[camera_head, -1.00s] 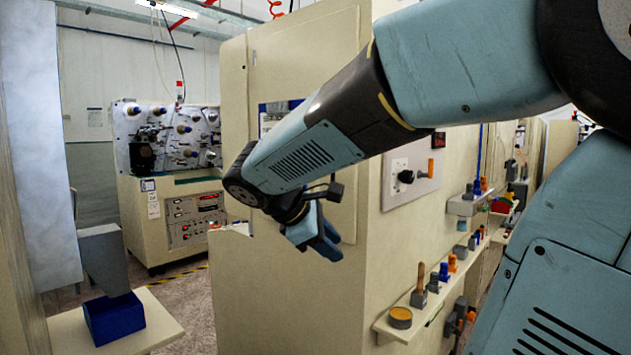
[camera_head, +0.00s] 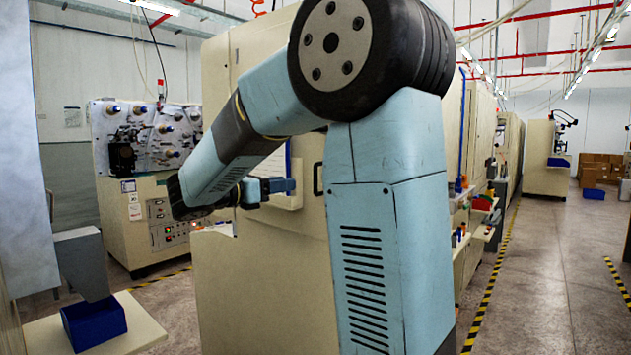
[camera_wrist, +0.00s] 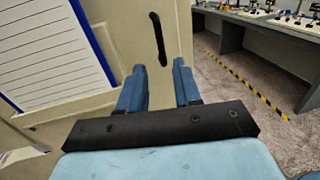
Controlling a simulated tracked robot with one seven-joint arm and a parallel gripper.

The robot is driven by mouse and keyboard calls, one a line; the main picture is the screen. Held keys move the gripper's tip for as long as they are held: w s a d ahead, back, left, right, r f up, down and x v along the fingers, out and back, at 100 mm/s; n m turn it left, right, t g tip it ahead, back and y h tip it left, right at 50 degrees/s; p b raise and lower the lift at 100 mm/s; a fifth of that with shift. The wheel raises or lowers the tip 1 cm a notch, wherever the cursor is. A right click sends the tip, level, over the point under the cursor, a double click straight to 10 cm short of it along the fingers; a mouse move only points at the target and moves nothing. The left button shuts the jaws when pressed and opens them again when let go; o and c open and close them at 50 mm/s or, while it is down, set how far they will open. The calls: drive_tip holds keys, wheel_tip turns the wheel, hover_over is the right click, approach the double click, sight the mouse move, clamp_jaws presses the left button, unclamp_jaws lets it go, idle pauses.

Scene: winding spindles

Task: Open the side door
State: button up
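The side door (camera_head: 308,230) is a beige panel on the tall machine cabinet. Its black upright bar handle (camera_head: 318,178) shows just right of my gripper in the head view, and my arm hides the area to its right. In the wrist view the handle (camera_wrist: 158,38) stands ahead of my gripper (camera_wrist: 160,80), roughly in line with the gap between the fingers. My blue fingers are apart with nothing between them. In the head view my gripper (camera_head: 290,186) points right, toward the handle. The door looks shut.
A clipboard with lined paper (camera_wrist: 45,50) is on the panel left of the handle. A spindle machine (camera_head: 150,180) stands at the left, near a blue bin (camera_head: 94,322) on a low platform. A floor aisle (camera_head: 545,260) is open at the right. A bench (camera_wrist: 250,40) stands beyond it.

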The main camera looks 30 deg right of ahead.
sight(315, 193)
drive_tip(key=d, duration=0.3)
drive_tip(key=w+d, duration=0.1)
drive_tip(key=d, duration=0.7)
drive_tip(key=shift+w, duration=0.35)
clamp_jaws()
